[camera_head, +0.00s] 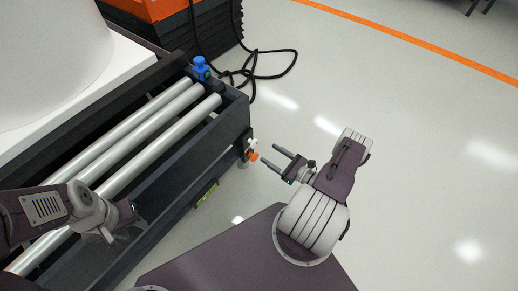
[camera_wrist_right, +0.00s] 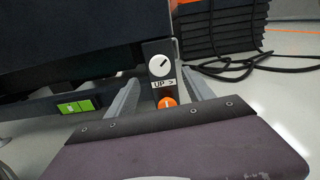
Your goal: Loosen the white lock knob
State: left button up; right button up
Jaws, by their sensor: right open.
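The white lock knob (camera_head: 252,143) is on the end of the dark roller frame. In the right wrist view it is a round white dial (camera_wrist_right: 160,66) with a dark slanted mark, above an "UP >" label. An orange knob (camera_head: 252,155) is just below it and also shows in the wrist view (camera_wrist_right: 166,103). My right gripper (camera_head: 272,155) is open and empty, its fingers pointing at the knobs from a short distance. In the wrist view its fingers show on either side of the knob panel. My left gripper (camera_head: 122,228) hangs over the rollers' near side; its jaws are unclear.
Metal rollers (camera_head: 150,130) lie in the dark frame (camera_head: 236,118), with a blue knob (camera_head: 201,68) at the far end. A large white tank (camera_head: 45,55) stands at the left. A green label (camera_wrist_right: 76,107) is on the frame. A black cable (camera_head: 270,62) lies on open floor.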

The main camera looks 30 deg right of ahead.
aim_at(256, 145)
jog(key=b+x, duration=0.2)
jog(key=x, duration=0.4)
jog(key=shift+w+a+f+b, duration=0.1)
jog(key=shift+f+b, duration=0.1)
jog(key=shift+b, duration=0.15)
jog(key=shift+w+a+r, duration=0.1)
jog(key=shift+w+r, duration=0.05)
jog(key=shift+w, duration=0.15)
grip_shut()
